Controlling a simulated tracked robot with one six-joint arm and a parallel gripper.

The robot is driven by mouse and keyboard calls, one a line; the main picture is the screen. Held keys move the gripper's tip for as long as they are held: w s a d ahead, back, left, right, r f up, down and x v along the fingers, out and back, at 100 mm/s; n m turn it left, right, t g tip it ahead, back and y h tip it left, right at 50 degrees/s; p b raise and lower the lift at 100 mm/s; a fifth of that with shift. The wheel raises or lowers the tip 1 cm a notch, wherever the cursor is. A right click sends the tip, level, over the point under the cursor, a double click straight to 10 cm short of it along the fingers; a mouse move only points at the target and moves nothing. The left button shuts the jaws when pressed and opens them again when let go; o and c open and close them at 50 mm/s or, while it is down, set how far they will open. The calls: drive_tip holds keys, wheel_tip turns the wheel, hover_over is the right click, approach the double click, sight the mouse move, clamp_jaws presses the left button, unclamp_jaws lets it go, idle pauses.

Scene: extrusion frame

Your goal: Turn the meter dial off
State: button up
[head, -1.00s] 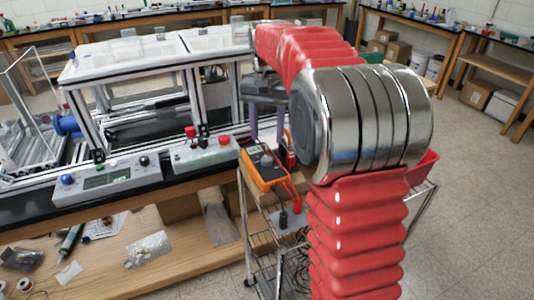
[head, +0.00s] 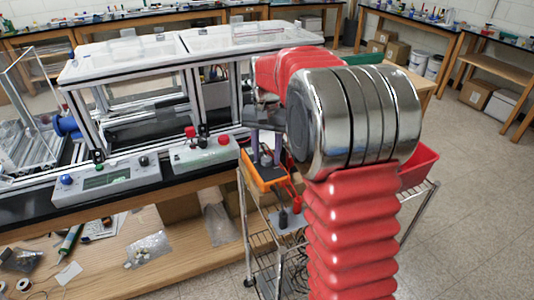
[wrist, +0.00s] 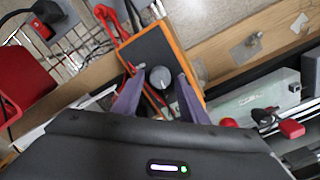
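The orange-edged meter (head: 262,183) sits on top of the wire cart, beside the bench. It also shows in the wrist view with a dark face (wrist: 153,50) and a round grey dial (wrist: 160,77). My gripper (wrist: 161,80) is open, with one purple finger on each side of the dial. I cannot tell whether the fingers touch it. In the head view my gripper (head: 265,157) is over the meter and hides part of its face. Which way the dial points is not clear.
Red leads (wrist: 110,22) run from the meter. A red bin (head: 418,167) is on the cart to the right. A grey control box with red knobs (head: 205,152) stands on the bench, left of the meter. Another box with a display (head: 105,180) is farther left.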

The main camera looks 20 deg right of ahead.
drive_tip(key=c, duration=0.9)
drive_tip(key=shift+n, duration=0.3)
drive_tip(key=n, duration=1.1)
drive_tip(key=shift+a, duration=0.1)
drive_tip(key=shift+n, duration=0.3)
drive_tip(key=o, duration=1.1)
